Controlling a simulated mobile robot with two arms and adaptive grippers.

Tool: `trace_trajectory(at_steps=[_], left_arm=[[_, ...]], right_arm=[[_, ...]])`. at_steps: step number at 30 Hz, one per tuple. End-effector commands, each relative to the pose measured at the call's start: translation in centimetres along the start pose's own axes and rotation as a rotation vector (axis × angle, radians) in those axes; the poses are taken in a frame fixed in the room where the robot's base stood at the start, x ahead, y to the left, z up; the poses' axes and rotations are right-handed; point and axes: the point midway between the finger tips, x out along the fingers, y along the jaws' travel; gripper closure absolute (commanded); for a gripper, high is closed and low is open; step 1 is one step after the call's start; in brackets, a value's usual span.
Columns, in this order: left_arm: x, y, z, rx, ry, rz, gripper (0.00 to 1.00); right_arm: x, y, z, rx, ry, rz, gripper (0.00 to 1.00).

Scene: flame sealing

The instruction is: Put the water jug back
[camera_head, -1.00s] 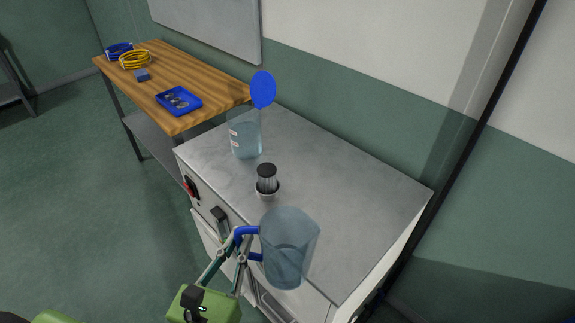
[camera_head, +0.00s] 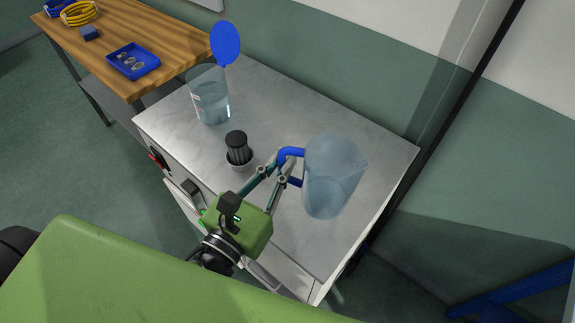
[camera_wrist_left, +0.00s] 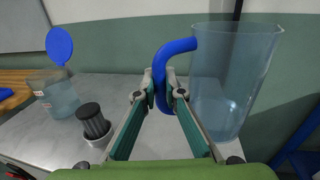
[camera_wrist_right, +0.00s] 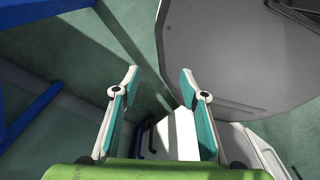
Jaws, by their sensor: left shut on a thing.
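The water jug (camera_head: 333,178) is clear bluish plastic with a blue handle (camera_head: 291,153). In the head view it is over the right part of the grey cabinet top, upright or slightly tilted; I cannot tell whether it touches the surface. My left gripper (camera_head: 280,168) is shut on the handle. In the left wrist view the fingers (camera_wrist_left: 163,88) pinch the blue handle and the jug (camera_wrist_left: 228,80) is to their right. My right gripper (camera_wrist_right: 158,88) shows only in its own wrist view, open with nothing between its fingers.
On the grey cabinet top (camera_head: 270,95) stand a clear beaker (camera_head: 209,97) with a blue lid (camera_head: 225,42) raised, and a small cup with a black-capped item (camera_head: 237,148). A wooden table (camera_head: 170,38) holds a blue tray (camera_head: 133,61). The cabinet top's back right is clear.

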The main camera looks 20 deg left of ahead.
Motion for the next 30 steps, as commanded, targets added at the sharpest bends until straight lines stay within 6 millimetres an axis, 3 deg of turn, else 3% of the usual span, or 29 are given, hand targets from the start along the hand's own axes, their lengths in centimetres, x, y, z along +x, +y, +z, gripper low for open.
trace_trajectory(at_steps=[4,6,12,19,25,30], left_arm=[[3.4,2.0,-1.2,0.005,-0.001,0.005,1.00],[4.3,2.5,-3.1,0.002,0.003,0.006,1.00],[6.3,3.7,-5.8,0.000,0.002,0.005,1.00],[7.4,4.2,-7.3,0.000,0.002,0.005,1.00],[7.6,4.4,-10.3,-0.001,0.004,0.005,1.00],[7.6,4.4,-10.6,0.000,0.003,0.004,1.00]], right_arm=[[-1.1,0.0,0.6,0.000,-0.010,0.000,0.60],[-0.4,0.0,0.4,0.000,-0.006,0.000,0.60],[0.3,0.2,-0.9,0.000,0.013,0.002,0.60],[0.8,0.2,-1.1,0.000,0.016,0.003,0.60],[2.4,0.2,-0.8,0.000,0.014,0.002,0.60],[2.4,0.1,-0.7,0.000,0.013,0.002,0.60]])
